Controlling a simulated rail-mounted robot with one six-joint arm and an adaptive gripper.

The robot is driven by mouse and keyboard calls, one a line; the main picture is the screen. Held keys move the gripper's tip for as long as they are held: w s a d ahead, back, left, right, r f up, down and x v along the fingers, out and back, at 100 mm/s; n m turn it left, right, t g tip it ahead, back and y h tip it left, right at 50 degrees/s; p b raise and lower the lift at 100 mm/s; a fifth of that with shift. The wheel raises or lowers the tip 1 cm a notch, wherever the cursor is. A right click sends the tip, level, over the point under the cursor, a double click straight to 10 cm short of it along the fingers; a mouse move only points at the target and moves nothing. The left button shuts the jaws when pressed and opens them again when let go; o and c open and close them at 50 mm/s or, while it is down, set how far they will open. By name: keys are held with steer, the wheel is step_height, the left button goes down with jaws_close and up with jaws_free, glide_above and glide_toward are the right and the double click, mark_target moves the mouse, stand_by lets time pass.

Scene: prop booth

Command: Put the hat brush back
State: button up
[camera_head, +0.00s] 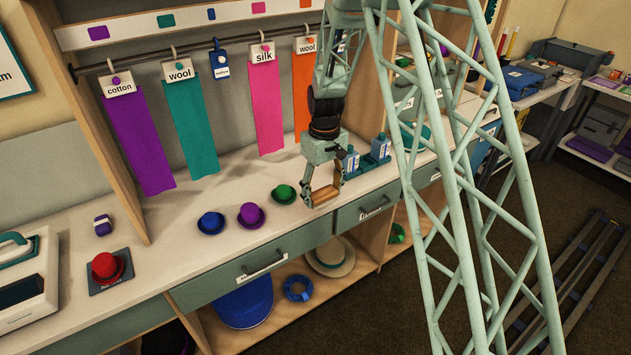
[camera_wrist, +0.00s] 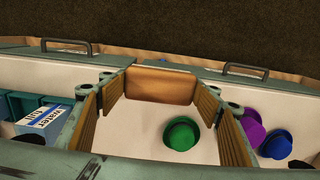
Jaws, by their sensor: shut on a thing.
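My gripper (camera_head: 323,191) hangs over the counter near its front edge, to the right of the green hat (camera_head: 284,194). It is shut on a brown wooden block that looks like the hat brush (camera_head: 327,197). In the wrist view the hat brush (camera_wrist: 162,84) spans crosswise between the two ribbed fingers. Its underside and any bristles cannot be made out. It appears just above the counter or touching it; I cannot tell which. The green hat also shows in the wrist view (camera_wrist: 182,134), beside the brush.
Blue (camera_head: 211,222) and purple (camera_head: 251,215) hats stand left of the green one. A red hat (camera_head: 107,267) sits on a dark pad at far left. Blue bottles (camera_head: 380,147) stand in holders behind my gripper. Fabric strips hang behind; drawers (camera_head: 365,207) lie below the counter edge.

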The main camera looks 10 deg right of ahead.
glide_above(315, 186)
steer(key=shift+s+f+b, duration=0.4)
steer(key=shift+f, duration=0.25)
steer(key=shift+w, duration=0.1)
steer(key=shift+w, duration=0.2)
steer(key=shift+d+f+b, duration=0.1)
steer(key=shift+f+b, duration=0.25)
steer(key=shift+f, duration=1.45)
steer(key=shift+f, duration=0.1)
steer(key=o, duration=0.4)
steer(key=shift+c, duration=0.2)
steer(key=o, duration=0.5)
steer(key=shift+c, duration=0.2)
